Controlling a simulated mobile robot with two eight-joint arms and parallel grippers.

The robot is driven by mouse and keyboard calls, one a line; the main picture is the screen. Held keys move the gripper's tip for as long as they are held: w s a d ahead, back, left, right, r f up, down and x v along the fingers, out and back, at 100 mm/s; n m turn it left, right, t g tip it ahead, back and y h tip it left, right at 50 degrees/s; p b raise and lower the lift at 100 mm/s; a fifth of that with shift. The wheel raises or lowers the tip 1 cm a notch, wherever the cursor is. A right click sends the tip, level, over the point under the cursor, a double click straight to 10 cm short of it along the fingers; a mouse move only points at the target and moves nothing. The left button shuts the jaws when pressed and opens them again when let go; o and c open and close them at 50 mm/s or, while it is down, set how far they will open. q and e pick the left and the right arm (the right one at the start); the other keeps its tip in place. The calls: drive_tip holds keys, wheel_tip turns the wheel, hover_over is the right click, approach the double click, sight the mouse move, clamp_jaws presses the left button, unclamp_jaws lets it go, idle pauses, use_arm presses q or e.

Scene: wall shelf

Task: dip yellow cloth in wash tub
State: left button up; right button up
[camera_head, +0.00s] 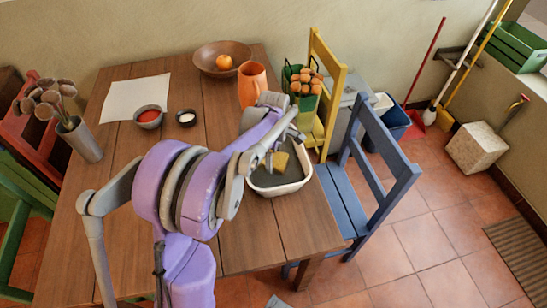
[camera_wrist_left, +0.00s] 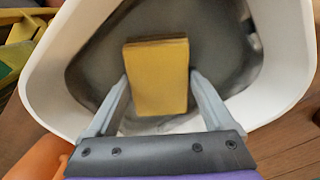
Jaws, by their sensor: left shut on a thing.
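The yellow cloth (camera_head: 280,161) is a folded rectangular pad inside the outline of the wash tub. It also shows in the left wrist view (camera_wrist_left: 157,75), between the two fingers. The wash tub (camera_head: 288,191) is white with a dark grey inside and stands at the table's right side; its white rim (camera_wrist_left: 48,75) surrounds the cloth in the wrist view. My left gripper (camera_head: 284,146) is shut on the cloth, over the tub. I cannot tell whether the cloth touches what is in the tub. My left arm hides the tub's far left part. My right gripper is not in view.
An orange jug (camera_head: 252,86) stands behind my left arm, near a wooden bowl (camera_head: 208,57). A green holder (camera_head: 305,98) with brown-topped things is behind the tub. A yellow chair (camera_head: 326,75) and a blue chair (camera_head: 375,165) stand close on the right. The front table is clear.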

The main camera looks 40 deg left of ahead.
use_arm(q)
drive_tip(key=shift+s+f+b, duration=0.1)
drive_tip(key=shift+f+b, duration=0.2)
drive_tip(key=shift+f, duration=0.1)
idle(1.3)
wheel_tip(320, 180, up, 13)
drive_tip(key=p, duration=0.8)
